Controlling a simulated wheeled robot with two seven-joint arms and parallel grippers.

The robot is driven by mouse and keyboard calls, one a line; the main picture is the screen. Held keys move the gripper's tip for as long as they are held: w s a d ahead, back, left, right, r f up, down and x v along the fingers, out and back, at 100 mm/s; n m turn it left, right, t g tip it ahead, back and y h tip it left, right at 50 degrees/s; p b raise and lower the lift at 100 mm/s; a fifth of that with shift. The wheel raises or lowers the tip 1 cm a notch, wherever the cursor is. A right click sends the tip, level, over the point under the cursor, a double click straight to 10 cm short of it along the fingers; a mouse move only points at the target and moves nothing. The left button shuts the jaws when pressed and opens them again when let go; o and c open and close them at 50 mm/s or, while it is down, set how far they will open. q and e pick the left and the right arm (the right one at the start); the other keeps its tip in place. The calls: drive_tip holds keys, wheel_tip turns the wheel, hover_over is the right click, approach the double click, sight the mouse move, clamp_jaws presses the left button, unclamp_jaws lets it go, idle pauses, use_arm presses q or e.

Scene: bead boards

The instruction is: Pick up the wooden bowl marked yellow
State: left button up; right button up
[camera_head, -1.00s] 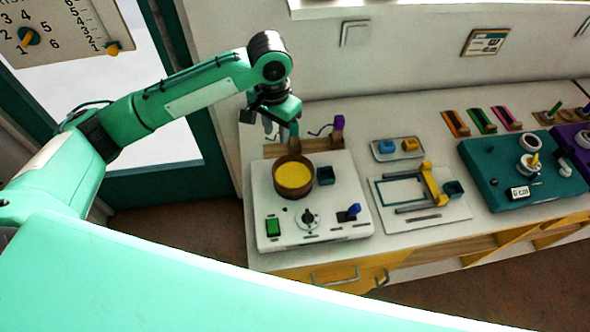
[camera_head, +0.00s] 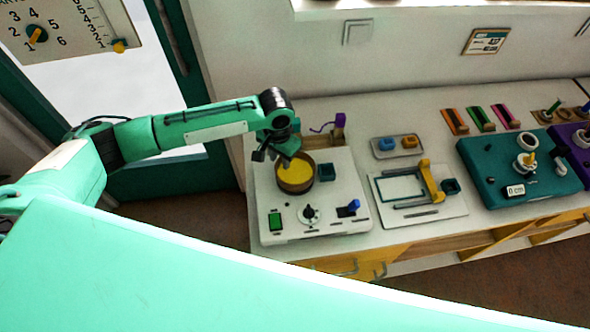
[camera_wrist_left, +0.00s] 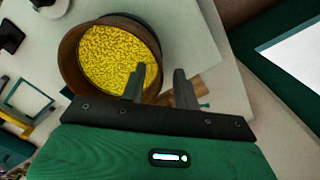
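The wooden bowl (camera_head: 298,188) is round and brown, with yellow contents, and stands upright on the white board. In the left wrist view the bowl (camera_wrist_left: 70,60) shows grainy yellow filling like small beads. My left gripper (camera_head: 283,161) is at the bowl's back left rim. In the left wrist view my left gripper (camera_wrist_left: 158,75) is open and empty. One finger overlaps the bowl's inside and the other lies outside its wall, so the fingers straddle the rim in the picture. I cannot tell how deep they reach. My right gripper is not in view.
The white board (camera_head: 330,225) also bears a dark square cup (camera_head: 326,172), a green block (camera_head: 276,222), a knob (camera_head: 309,212) and a blue lever (camera_head: 349,208). A purple piece (camera_head: 339,120) stands behind. A small tray (camera_head: 382,155) and a teal board (camera_head: 490,170) lie to the right.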

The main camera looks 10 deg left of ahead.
use_arm(q)
drive_tip(key=shift+f, duration=0.35)
clamp_jaws()
drive_tip(key=shift+r, duration=0.15)
